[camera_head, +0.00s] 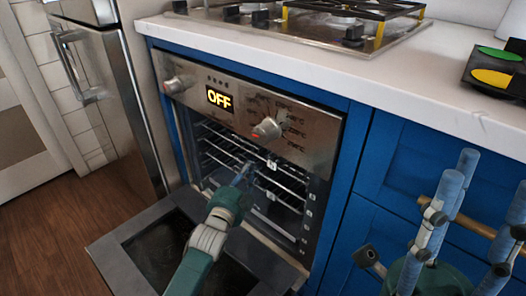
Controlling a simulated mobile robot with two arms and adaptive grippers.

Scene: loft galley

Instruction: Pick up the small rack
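Wire racks (290,182) sit inside the open oven (235,125) below its control panel; I cannot tell which one is the small rack. My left gripper (246,172) reaches over the lowered door into the oven mouth. Its narrow blue-grey fingertips are at the racks' front bars. They are small and partly hidden by the green gripper body, so I cannot tell whether they are open, shut or touching a bar. My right gripper (492,182) is at the lower right, in front of the blue cabinets, with its blue-grey fingers spread and nothing between them.
The oven door (115,245) is lowered, sticking out over the wooden floor (45,240). A steel fridge (110,90) stands at the left. Above are a white counter (400,85), a gas hob (320,25) and a dark tray with green and yellow discs (495,70). Blue cabinets (410,150) stand at the right.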

